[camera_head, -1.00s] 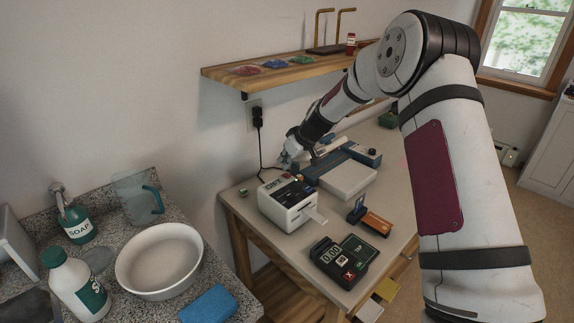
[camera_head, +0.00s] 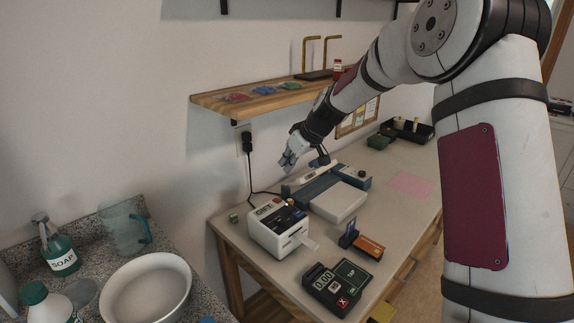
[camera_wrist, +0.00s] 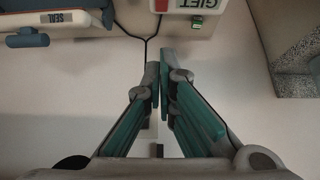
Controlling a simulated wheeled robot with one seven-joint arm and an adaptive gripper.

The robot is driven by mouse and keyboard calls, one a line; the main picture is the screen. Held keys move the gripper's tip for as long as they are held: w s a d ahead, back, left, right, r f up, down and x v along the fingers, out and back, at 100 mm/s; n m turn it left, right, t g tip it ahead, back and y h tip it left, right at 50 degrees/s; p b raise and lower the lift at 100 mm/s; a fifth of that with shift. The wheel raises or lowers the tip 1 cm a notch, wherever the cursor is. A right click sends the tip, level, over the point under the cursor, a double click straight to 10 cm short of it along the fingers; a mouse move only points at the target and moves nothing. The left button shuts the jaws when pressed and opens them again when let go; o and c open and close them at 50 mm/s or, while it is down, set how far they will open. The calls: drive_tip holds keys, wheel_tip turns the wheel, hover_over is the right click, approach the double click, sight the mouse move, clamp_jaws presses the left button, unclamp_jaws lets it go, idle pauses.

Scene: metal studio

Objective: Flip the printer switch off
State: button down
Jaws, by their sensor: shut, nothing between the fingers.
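The printer (camera_head: 278,232) is a white box on the table, with a "GIFT" label and a red patch on top and a paper strip at its front. My gripper (camera_head: 287,163) is above and behind it, near the wall, apart from it. In the wrist view the fingers (camera_wrist: 159,70) are together with nothing between them, and the printer's edge (camera_wrist: 182,5) shows at the top. A small green-marked piece (camera_wrist: 197,27) sits by that edge; I cannot tell whether it is a switch or a loose item. No printer switch is clearly visible.
A bag sealer (camera_head: 338,200) stands right of the printer. A card terminal (camera_head: 338,285) is in front. A black cord (camera_head: 250,170) hangs from the wall outlet behind. A wooden shelf (camera_head: 270,97) is above. A sink counter with a white bowl (camera_head: 147,287) is left.

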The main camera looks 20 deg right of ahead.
drive_tip(key=shift+s+d+f+b, duration=0.1)
drive_tip(key=shift+s+b, duration=0.1)
drive_tip(key=shift+b, duration=0.7)
drive_tip(key=shift+s+d+r+b, duration=0.15)
drive_tip(key=shift+r+b, duration=0.2)
drive_tip(key=shift+r, duration=0.1)
hover_over(280, 200)
drive_tip(key=w, duration=0.1)
drive_tip(key=f, duration=0.8)
drive_tip(key=shift+a+f, duration=0.2)
drive_tip(key=shift+a, duration=0.1)
drive_tip(key=shift+s+d+f, duration=0.1)
drive_tip(key=shift+s+f, duration=0.05)
drive_tip(key=shift+f, duration=0.45)
drive_tip(key=shift+s+d+f, duration=0.1)
drive_tip(key=shift+f, duration=1.2)
drive_tip(key=shift+s+f, duration=0.1)
